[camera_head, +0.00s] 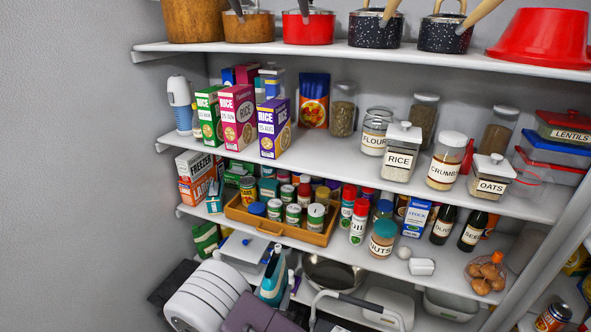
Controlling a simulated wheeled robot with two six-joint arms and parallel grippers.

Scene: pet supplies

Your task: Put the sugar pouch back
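I cannot make out a pouch labelled sugar. One upright dark blue and orange pouch (314,100) stands at the back of the upper-middle shelf, between the rice boxes and a glass jar; its label is too small to read. On the same shelf stand a green rice box (209,116), a pink rice box (237,118) and a purple rice box (274,128). Jars labelled flour (375,133), rice (401,155), crumbs (445,162) and oats (490,177) stand to the right. Neither of my grippers can be made out in this view.
Pots and a red bowl (540,38) fill the top shelf. A wooden tray (262,226) of cans, spice jars and bottles crowds the shelf below. A teal iron (274,277) and pans stand lowest. A bare patch of shelf (325,150) lies before the pouch.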

